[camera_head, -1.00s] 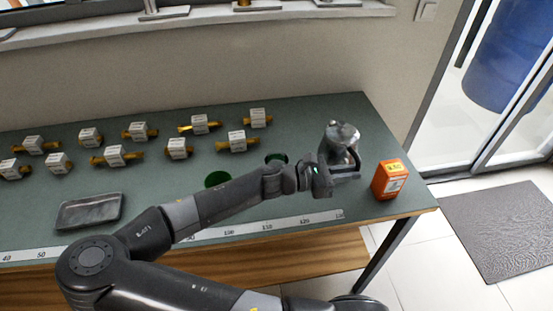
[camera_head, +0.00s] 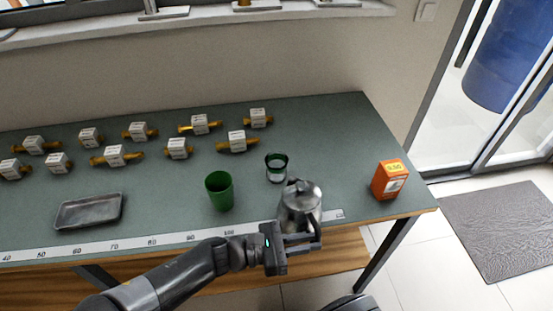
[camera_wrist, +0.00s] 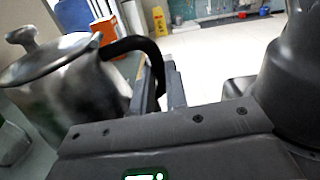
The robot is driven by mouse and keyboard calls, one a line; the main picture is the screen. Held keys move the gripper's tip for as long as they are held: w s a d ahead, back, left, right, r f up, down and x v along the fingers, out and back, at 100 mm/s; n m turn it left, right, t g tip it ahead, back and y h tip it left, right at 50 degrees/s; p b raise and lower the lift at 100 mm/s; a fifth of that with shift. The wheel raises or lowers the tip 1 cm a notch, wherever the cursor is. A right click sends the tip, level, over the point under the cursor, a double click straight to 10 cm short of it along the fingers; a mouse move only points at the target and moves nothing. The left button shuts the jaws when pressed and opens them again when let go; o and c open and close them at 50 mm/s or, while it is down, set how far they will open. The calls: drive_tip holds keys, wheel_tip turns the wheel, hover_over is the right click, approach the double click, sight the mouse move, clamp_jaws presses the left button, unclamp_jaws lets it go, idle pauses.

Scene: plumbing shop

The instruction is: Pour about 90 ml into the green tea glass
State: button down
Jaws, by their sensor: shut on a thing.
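A shiny steel teapot (camera_head: 300,207) with a lid and a dark handle is at the bench's front edge, about upright. My gripper (camera_head: 300,241) is shut on its handle from the front side. In the wrist view the teapot (camera_wrist: 65,85) fills the left, and its black handle (camera_wrist: 128,45) runs to the jaws (camera_wrist: 160,92). I cannot tell whether its base is clear of the bench. A small glass with a green rim (camera_head: 276,168) stands just behind and left of the teapot. A solid green cup (camera_head: 219,192) stands further left. The teapot touches neither, as far as I see.
An orange box (camera_head: 389,180) stands at the bench's right end. A grey tray (camera_head: 88,211) lies at the left. Several brass fittings with white labels (camera_head: 178,148) are at the back. A numbered strip (camera_head: 130,246) runs along the front edge. The bench (camera_head: 345,150) is clear right of the glass.

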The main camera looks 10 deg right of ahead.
drive_tip(key=shift+s, duration=0.1)
drive_tip(key=shift+r, duration=0.1)
wheel_tip(320, 180, up, 11)
drive_tip(key=n+t+h, duration=0.1)
drive_tip(key=n+h, duration=0.1)
drive_tip(key=n, duration=0.8)
hover_over(293, 200)
drive_tip(key=shift+p, duration=0.45)
drive_tip(key=shift+w+a+r+n+t, duration=0.1)
drive_tip(key=shift+w+r+n+t, duration=0.3)
drive_tip(key=shift+w+r+n, duration=0.55)
drive_tip(key=shift+r+n, duration=0.25)
drive_tip(key=shift+n, duration=0.2)
drive_tip(key=shift+w+a+r+n, duration=0.1)
drive_tip(key=shift+w+r+n, duration=0.15)
drive_tip(key=shift+r+n, duration=0.05)
drive_tip(key=shift+w+r+n, duration=0.25)
drive_tip(key=shift+n, duration=0.05)
drive_tip(key=shift+w+a+r+n+t, duration=0.15)
drive_tip(key=shift+w+r+n+t, duration=0.15)
drive_tip(key=shift+w+r+n, duration=0.15)
